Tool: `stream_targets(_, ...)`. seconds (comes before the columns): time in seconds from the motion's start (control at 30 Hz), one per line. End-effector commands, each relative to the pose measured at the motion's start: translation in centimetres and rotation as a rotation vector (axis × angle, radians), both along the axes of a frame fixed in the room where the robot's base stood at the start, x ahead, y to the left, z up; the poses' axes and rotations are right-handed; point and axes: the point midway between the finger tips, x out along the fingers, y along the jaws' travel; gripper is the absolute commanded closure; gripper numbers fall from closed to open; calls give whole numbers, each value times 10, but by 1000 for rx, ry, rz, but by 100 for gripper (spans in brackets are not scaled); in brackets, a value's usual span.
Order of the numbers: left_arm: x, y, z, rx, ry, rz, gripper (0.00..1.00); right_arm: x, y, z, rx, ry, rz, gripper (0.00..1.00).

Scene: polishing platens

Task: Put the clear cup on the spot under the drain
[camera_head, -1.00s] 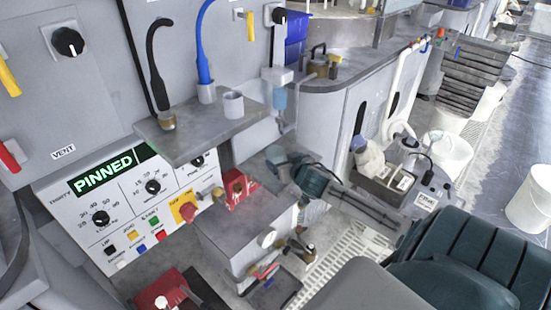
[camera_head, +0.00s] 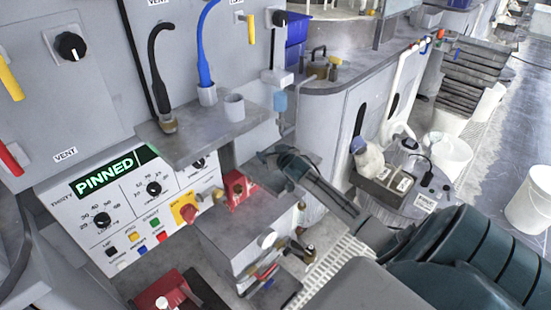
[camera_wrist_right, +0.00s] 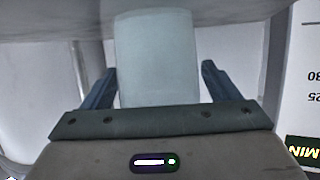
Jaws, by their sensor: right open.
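In the right wrist view a pale, translucent cup (camera_wrist_right: 156,50) shows between the two dark fingers of my right gripper (camera_wrist_right: 158,82). The fingers are apart, with a gap on both sides of the cup. In the head view my right gripper (camera_head: 268,156) is below and to the right of the grey shelf (camera_head: 190,142). A small pale grey cup (camera_head: 233,107) stands on that shelf; I cannot tell whether it is the same cup. I cannot make out the drain or its spot for certain. My left gripper is out of view.
A black hose (camera_head: 156,70) and a blue hose (camera_head: 203,60) stand at the shelf. A control panel (camera_head: 125,220) reads PINNED. A red box (camera_head: 238,188) sits on a lower ledge near my gripper.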

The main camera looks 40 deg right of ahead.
Motion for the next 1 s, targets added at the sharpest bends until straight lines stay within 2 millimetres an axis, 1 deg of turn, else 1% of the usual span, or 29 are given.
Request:
stream_targets(0.2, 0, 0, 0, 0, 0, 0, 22, 1, 0, -1, 0, 0, 0, 18)
stream_targets(0.23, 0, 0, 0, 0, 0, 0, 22, 1, 0, -1, 0, 0, 0, 22)
stream_targets(0.27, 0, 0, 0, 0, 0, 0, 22, 1, 0, -1, 0, 0, 0, 28)
stream_targets(0.4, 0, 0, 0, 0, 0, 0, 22, 0, 0, 0, 0, 0, 0, 55)
stream_targets(0.47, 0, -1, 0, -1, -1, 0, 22, 0, 0, 0, 0, 0, 0, 66)
stream_targets(0.77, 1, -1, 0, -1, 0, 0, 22, 1, 0, 1, 0, -1, 0, 66)
stream_targets(0.87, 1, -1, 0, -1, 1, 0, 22, 1, 0, 6, 0, -2, 1, 66)
stream_targets(1.0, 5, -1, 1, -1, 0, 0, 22, 1, 0, 20, -3, -3, 2, 66)
